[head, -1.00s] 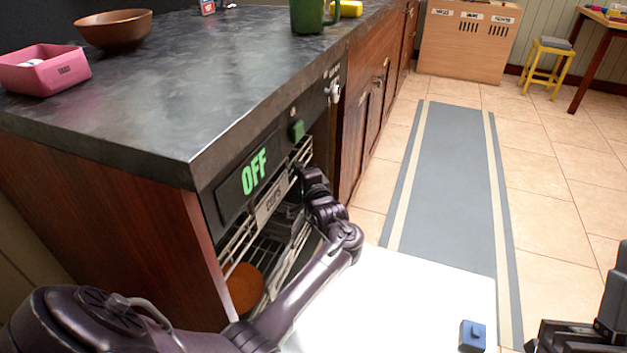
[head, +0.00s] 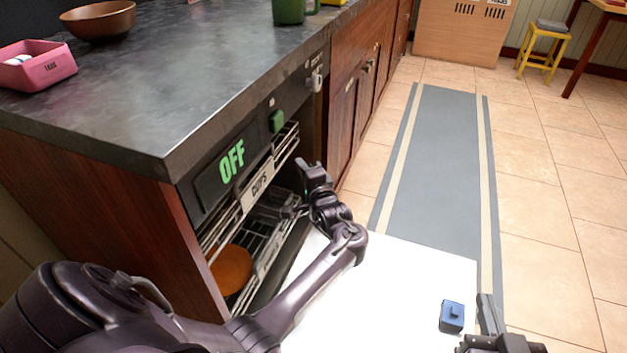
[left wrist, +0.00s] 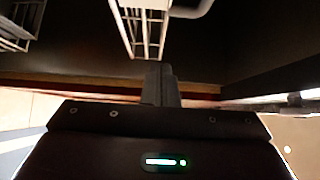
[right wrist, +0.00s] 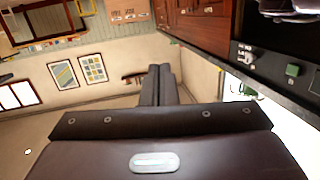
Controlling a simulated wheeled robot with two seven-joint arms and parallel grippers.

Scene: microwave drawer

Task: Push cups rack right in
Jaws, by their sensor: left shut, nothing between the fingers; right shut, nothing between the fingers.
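The cups rack (head: 259,186) is the upper wire rack of the dishwasher, with a "CUPS" label on its front. Its front lies close to the line of the machine's opening; I cannot tell if it is fully in. My left gripper (head: 268,211) is at the opening, just below and in front of the rack's right part, partly hidden against the dark interior. In the left wrist view its fingers (left wrist: 160,82) are shut and empty, with white rack wires (left wrist: 147,28) beyond, seemingly apart. My right gripper (head: 489,312) is shut and empty over the lower right, away from the rack.
The lower rack (head: 268,250) holds an orange plate (head: 232,269). An "OFF" panel (head: 213,170) and green button (head: 276,121) sit above. The dark counter (head: 190,90) carries a pink box (head: 38,68) and brown bowl (head: 98,22). The floor (head: 545,220) at right is clear.

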